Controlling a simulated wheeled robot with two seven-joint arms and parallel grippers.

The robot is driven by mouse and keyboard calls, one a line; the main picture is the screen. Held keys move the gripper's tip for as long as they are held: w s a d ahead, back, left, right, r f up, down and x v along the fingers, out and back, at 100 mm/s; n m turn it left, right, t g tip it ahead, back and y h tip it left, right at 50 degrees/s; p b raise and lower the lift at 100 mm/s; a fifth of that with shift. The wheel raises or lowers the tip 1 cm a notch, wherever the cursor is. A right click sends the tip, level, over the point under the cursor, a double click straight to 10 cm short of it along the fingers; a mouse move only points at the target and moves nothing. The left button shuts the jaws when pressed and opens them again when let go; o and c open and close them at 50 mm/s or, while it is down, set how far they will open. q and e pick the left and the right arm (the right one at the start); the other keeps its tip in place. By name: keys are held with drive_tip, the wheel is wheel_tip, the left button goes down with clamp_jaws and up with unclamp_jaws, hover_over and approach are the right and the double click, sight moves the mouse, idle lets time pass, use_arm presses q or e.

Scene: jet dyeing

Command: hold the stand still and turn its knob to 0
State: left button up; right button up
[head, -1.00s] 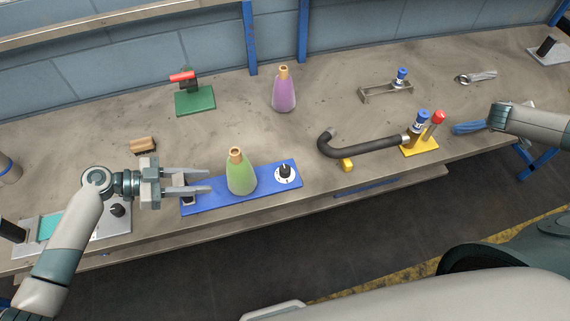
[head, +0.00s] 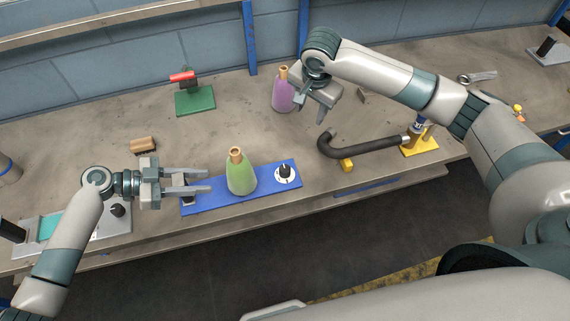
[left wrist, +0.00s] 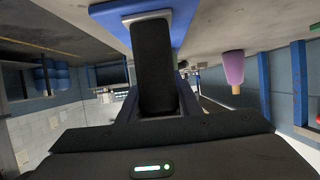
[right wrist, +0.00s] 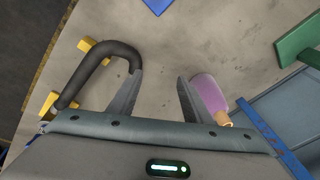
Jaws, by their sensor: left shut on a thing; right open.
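The stand is a blue plate (head: 217,202) near the bench's front edge, with a green bottle (head: 241,174) on it. Its black knob (head: 284,171) sits on a white dial at the right end; the dial's marks are too small to read. My left gripper (head: 207,182) is shut on the black handle (left wrist: 153,65) at the stand's left end. My right gripper (head: 311,110) is open and empty, above the bench behind and right of the knob, close to the purple bottle (head: 281,97). A blue corner of the stand shows in the right wrist view (right wrist: 157,5).
A black bent hose (head: 360,151) on yellow supports lies right of the stand. A green base with a red-topped fixture (head: 193,101) stands behind. A brown block (head: 143,145) lies at the left. The bench between the knob and my right gripper looks clear.

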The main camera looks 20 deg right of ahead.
sight(285, 168)
drive_tip(key=s+a+r+n+g, duration=0.1)
drive_tip(key=s+a+n+g, duration=0.1)
drive_tip(key=s+a, duration=0.6)
drive_tip(key=shift+s+a+r+n+g+y, duration=0.2)
drive_tip(key=shift+s+a+n+g+y, duration=0.15)
drive_tip(key=shift+a, duration=0.5)
drive_tip(key=shift+f, duration=0.15)
wheel_tip(285, 168, down, 12)
drive_tip(key=shift+r, duration=0.1)
drive_tip(key=c, duration=1.1)
